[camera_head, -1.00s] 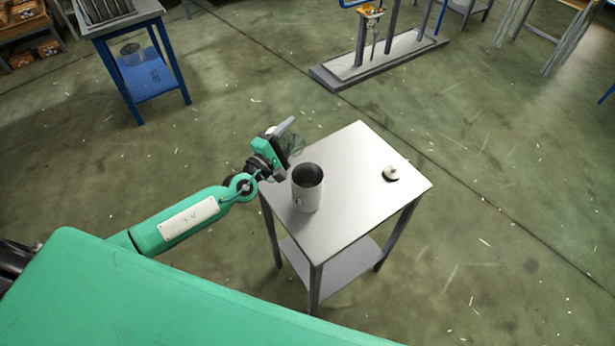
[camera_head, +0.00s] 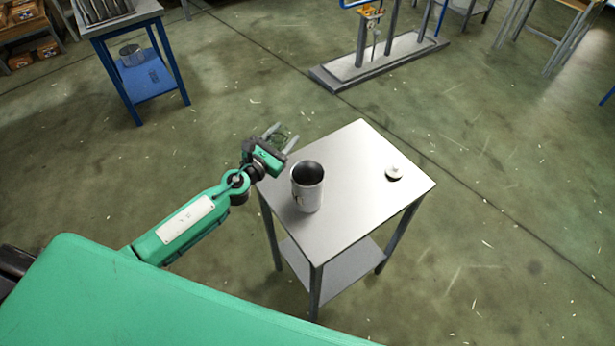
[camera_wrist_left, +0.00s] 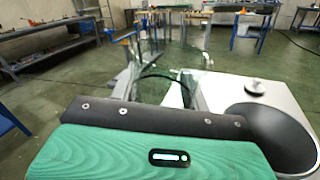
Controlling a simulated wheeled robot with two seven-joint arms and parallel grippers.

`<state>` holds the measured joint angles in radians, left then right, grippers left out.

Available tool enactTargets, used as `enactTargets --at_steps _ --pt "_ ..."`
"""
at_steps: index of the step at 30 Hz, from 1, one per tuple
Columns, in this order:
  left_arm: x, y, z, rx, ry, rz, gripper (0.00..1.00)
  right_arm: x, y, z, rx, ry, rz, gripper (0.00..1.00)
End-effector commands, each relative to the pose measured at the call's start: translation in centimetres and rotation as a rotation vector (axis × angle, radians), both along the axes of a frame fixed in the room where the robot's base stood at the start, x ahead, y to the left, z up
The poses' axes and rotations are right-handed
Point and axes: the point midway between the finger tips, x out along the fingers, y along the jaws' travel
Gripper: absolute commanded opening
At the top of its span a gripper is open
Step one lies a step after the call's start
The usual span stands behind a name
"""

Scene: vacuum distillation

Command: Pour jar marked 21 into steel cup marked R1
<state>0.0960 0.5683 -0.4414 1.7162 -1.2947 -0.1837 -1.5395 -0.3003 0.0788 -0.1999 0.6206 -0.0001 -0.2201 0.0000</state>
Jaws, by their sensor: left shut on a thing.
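The steel cup (camera_head: 308,197) stands upright on the near left part of a small metal table. Its dark round mouth also shows at the right of the left wrist view (camera_wrist_left: 262,128). My left gripper (camera_head: 281,136) is just off the table's far left edge, beyond and left of the cup. It is shut on a clear glass jar (camera_wrist_left: 165,86), which is hard to see against the floor. The jar is apart from the cup and not over its mouth. Its marking and contents cannot be made out. My right gripper is not in view.
A small pale lid-like piece with a knob (camera_head: 394,173) lies at the right of the metal table (camera_head: 350,160). The rest of the tabletop is bare. A blue bench (camera_head: 150,80) and a grey stand base (camera_head: 380,62) are farther off, with open floor between.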

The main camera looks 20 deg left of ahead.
Motion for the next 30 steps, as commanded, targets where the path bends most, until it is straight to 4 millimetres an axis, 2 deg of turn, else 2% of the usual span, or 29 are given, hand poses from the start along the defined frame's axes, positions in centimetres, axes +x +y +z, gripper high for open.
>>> enactTargets --at_steps 1,9,18,23,30 --pt "0.1 0.2 -1.2 -0.024 0.010 0.000 0.21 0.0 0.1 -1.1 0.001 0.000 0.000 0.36" --pt "0.3 0.8 -4.4 -0.137 0.057 0.000 0.21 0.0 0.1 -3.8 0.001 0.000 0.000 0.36" --pt "0.5 1.2 -6.4 -0.213 0.089 -0.001 0.21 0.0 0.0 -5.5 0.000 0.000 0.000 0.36" --pt "0.6 1.3 -6.3 -0.227 0.095 -0.001 0.21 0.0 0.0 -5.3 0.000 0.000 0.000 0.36" --pt "0.6 1.3 -3.5 -0.228 0.095 -0.001 0.21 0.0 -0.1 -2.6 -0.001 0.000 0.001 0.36"
